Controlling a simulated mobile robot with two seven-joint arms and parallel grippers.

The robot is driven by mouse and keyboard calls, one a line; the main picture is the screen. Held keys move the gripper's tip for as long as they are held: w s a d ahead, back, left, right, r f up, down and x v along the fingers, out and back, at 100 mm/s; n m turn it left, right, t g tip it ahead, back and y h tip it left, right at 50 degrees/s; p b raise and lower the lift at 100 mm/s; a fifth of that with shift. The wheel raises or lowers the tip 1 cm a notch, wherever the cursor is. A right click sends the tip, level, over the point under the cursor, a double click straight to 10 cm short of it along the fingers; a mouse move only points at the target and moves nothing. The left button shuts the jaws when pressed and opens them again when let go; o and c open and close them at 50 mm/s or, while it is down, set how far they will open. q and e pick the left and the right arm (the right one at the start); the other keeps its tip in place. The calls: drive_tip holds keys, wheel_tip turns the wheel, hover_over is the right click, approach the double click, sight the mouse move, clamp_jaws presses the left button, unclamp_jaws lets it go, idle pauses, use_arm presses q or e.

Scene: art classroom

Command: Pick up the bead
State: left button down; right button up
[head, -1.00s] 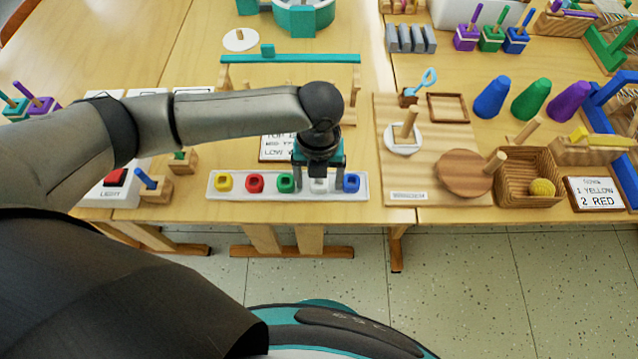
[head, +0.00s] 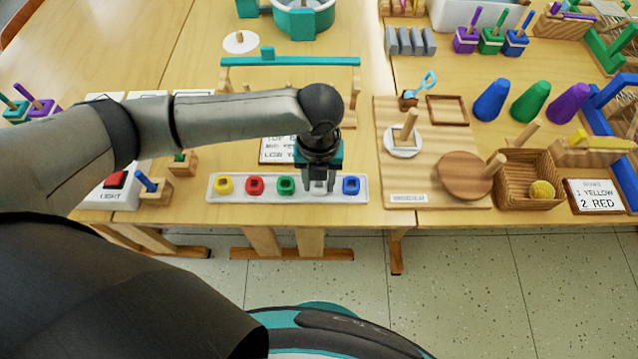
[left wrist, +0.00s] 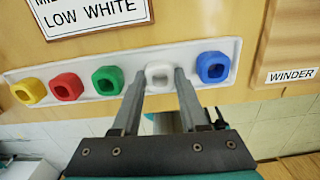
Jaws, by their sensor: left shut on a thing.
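A white tray (head: 333,197) holds a row of square beads with holes: yellow (head: 224,184), red (head: 255,186), green (head: 285,185), white and blue (head: 351,185). My left gripper (head: 318,188) points down at the white bead's place, between green and blue, and its fingers hide most of that bead in the head view. In the left wrist view the white bead (left wrist: 159,75) sits between the fingertips of my left gripper (left wrist: 160,80), which is shut on it. The bead is at the tray; I cannot tell whether it is lifted. My right gripper is not in view.
A card (left wrist: 95,14) reading "LOW WHITE" lies behind the tray. A wooden winder board (head: 395,180) stands close to its right. Small wooden blocks with pegs (head: 156,190) are to its left. The table's front edge is just before the tray.

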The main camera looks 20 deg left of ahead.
use_arm(q)
drive_tip(key=shift+r, duration=0.4)
wheel_tip(320, 180, up, 19)
drive_tip(key=p, duration=0.5)
drive_tip(key=shift+r+p, duration=0.15)
drive_tip(key=shift+p, duration=0.25)
